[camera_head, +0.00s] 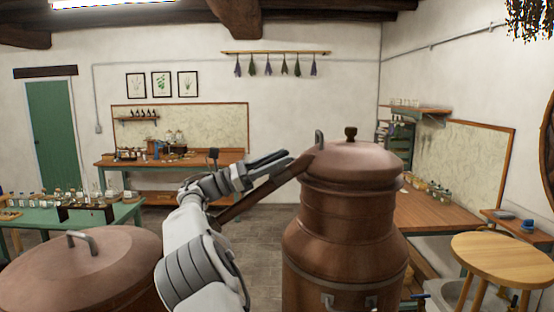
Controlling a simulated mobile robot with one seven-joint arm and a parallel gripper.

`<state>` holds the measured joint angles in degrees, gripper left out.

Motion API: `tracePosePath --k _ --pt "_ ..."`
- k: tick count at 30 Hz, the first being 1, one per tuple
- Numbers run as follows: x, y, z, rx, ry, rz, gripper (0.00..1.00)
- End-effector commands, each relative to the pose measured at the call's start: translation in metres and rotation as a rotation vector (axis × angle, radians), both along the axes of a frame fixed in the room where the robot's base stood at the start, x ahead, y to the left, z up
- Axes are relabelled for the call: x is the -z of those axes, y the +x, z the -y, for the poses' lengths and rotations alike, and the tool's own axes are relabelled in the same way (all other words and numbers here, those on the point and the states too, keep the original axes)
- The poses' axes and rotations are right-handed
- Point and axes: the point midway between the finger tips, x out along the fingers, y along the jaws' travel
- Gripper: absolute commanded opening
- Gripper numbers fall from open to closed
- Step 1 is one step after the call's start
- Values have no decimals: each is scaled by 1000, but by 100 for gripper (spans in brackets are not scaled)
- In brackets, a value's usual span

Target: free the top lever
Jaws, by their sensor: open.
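A tall copper still (345,225) stands right of centre with a domed lid (350,160). A small upright grey metal piece (319,139) stands at the lid's left edge, and a dark knob (350,132) tops the dome. I cannot tell for sure which part is the top lever. A brown copper pipe (262,192) slopes down to the left from the lid, partly hidden by my arm. My gripper (284,157) is open and appears empty, its fingers pointing right toward the lid, apart from the grey piece in the picture. Its depth relative to the pipe is unclear.
A second copper vessel (85,270) with a grey handle (81,241) fills the lower left. A round wooden stool (505,258) and a wooden worktop (440,222) are at the right. A green table (110,217) with bottles is at the left. Air above the still is clear.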

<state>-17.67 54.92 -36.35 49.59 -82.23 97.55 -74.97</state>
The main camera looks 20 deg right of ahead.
Motion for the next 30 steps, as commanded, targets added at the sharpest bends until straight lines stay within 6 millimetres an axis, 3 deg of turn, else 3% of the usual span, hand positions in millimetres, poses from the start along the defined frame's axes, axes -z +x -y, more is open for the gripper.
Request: tracePosePath --k 5,13,30 --pt "0 0 0 0 0 0 50" --pt "0 0 0 0 0 0 2" --pt "-3 0 0 69 -11 41 0"
